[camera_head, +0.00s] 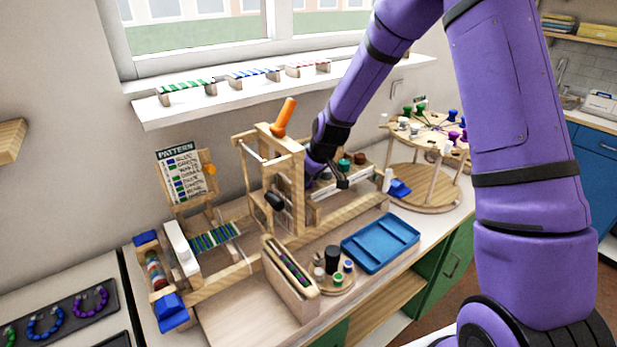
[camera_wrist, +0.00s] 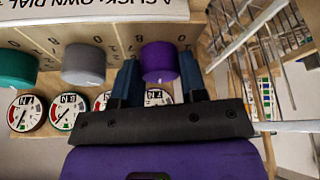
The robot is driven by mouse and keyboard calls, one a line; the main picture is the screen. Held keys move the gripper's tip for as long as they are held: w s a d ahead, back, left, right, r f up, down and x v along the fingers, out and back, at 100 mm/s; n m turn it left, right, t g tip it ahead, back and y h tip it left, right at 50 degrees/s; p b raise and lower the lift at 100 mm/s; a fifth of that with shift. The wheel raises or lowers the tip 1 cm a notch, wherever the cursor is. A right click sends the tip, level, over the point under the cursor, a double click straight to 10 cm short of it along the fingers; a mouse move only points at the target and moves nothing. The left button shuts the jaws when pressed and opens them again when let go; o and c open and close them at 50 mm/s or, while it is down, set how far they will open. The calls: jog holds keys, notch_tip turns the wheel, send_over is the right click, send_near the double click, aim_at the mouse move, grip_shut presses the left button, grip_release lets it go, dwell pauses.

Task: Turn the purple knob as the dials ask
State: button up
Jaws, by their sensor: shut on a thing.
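The purple knob (camera_wrist: 159,62) sits at the right end of a row on a wooden panel in the wrist view. My gripper (camera_wrist: 158,57) has one finger on each side of it and is shut on it. A round dial (camera_wrist: 158,98) with a red-marked rim lies below the purple knob, mostly hidden behind my gripper, so I cannot read its needle. In the head view my gripper (camera_head: 318,165) is at the wooden frame, largely covered by my own wrist. I cannot make out the purple knob clearly there.
A grey knob (camera_wrist: 83,64) and a teal knob (camera_wrist: 16,69) stand left of the purple one, with dials (camera_wrist: 67,110) below them. A loom-like wooden frame (camera_head: 291,190) stands close beside my gripper. A blue tray (camera_head: 380,243) lies in front.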

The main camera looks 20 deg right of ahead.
jog(key=o, duration=0.9)
jog(key=shift+o, duration=0.2)
jog(key=v, duration=1)
jog(key=shift+s+r, duration=0.2)
jog(key=shift+r, duration=0.15)
jog(key=shift+d, duration=0.15)
jog(key=s+d+r+m+h, duration=0.2)
jog(key=s+r+m, duration=0.1)
jog(key=s+r, duration=1.15)
jog(key=s+d+r+m, duration=0.1)
jog(key=s+r, duration=0.1)
jog(key=s, duration=0.7)
jog(key=s+d+r+m+t, duration=0.1)
jog(key=s+r+m, duration=0.1)
jog(key=s, duration=0.8)
jog(key=shift+s+d+r+m+t, duration=0.15)
jog(key=shift+d+r+m+t, duration=0.15)
